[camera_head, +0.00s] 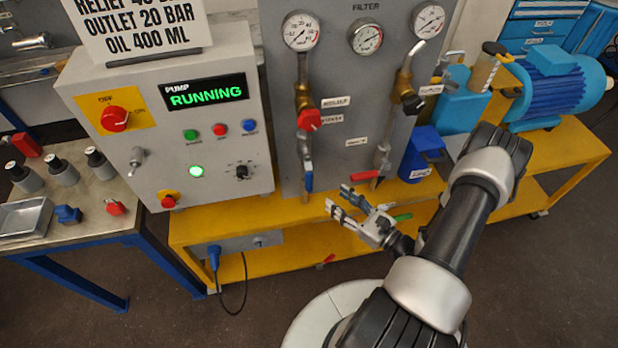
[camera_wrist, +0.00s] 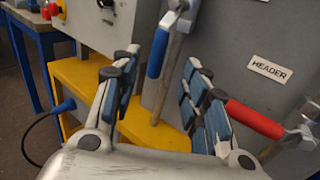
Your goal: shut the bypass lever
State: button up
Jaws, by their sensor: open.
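My gripper (camera_head: 340,199) is open and empty, in front of the grey panel and low between two valve levers. It also shows in the wrist view (camera_wrist: 160,82). A blue lever (camera_head: 309,181) hangs down along the left pipe. In the wrist view the blue lever (camera_wrist: 157,54) appears beyond the gap between the fingers, apparently untouched. A red lever (camera_head: 365,176) lies roughly sideways on the right pipe. The red lever (camera_wrist: 254,118) shows right of the right finger in the wrist view. I cannot read which lever is labelled bypass.
A red valve handle (camera_head: 309,119) sits higher on the left pipe. The control box (camera_head: 165,115) reads RUNNING. The "HEADER" label (camera_wrist: 270,69) is on the panel. A yellow frame (camera_head: 240,212) runs below; a blue motor (camera_head: 553,85) stands right.

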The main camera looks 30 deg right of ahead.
aim_at(312, 180)
jog(key=b+x, duration=0.1)
jog(key=x, duration=1.1)
jog(key=shift+w, duration=0.2)
jog(key=shift+c, duration=0.5)
grip_shut()
